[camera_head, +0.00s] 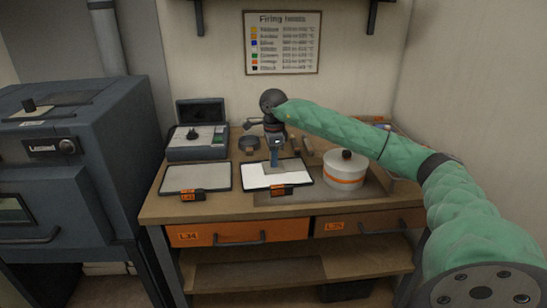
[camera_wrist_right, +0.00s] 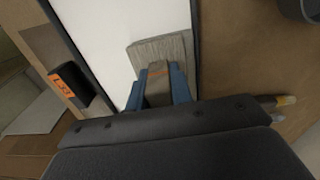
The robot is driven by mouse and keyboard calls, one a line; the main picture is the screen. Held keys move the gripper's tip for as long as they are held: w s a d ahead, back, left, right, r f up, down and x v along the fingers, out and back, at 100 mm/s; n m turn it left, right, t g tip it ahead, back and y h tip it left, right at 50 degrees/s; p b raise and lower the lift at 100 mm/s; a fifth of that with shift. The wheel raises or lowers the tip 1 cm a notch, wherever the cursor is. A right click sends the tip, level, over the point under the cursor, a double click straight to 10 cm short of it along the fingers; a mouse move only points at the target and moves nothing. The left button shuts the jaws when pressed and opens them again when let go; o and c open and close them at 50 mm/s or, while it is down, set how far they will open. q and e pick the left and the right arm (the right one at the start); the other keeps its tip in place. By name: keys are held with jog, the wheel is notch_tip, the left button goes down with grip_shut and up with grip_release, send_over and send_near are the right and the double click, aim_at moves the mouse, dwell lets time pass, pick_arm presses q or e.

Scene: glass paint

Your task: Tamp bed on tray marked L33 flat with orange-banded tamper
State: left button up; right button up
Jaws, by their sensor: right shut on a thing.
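The tray marked L33 (camera_wrist_right: 192,20) has a dark rim, holds a flat-looking white bed (camera_wrist_right: 105,35), and carries an orange label (camera_wrist_right: 68,84). The same tray is in the middle of the bench in the head view (camera_head: 313,181). My right gripper (camera_wrist_right: 158,84) is shut on the tamper's handle, which shows an orange band near the top. The tamper's grey wood-grained block (camera_wrist_right: 165,47) is over the bed near one edge; whether it touches the bed I cannot tell. In the head view my right gripper (camera_head: 273,160) hangs over this tray. My left gripper is out of view.
A white lidded pot (camera_head: 344,171) with an orange band stands close on the right. A blue-grey kiln (camera_head: 80,150) is at far left.

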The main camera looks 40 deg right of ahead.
jog(key=shift+f+b, duration=0.3)
jog(key=shift+f, duration=0.1)
dwell(1.2)
jog(key=shift+r, duration=0.1)
jog(key=shift+r+p, duration=0.55)
jog(key=shift+r, duration=0.5)
jog(key=shift+s+d+b, duration=0.25)
jog(key=shift+s+d, duration=0.2)
jog(key=shift+d, duration=0.5)
jog(key=shift+s+d+b, duration=0.25)
jog(key=shift+s+d, duration=0.25)
jog(key=shift+d, duration=0.4)
jog(key=shift+s+d+b, duration=0.25)
jog(key=shift+s+d, duration=0.2)
jog(key=shift+d, duration=0.5)
jog(key=shift+f, duration=0.15)
jog(key=shift+f+b, duration=0.4)
jog(key=shift+f, duration=0.2)
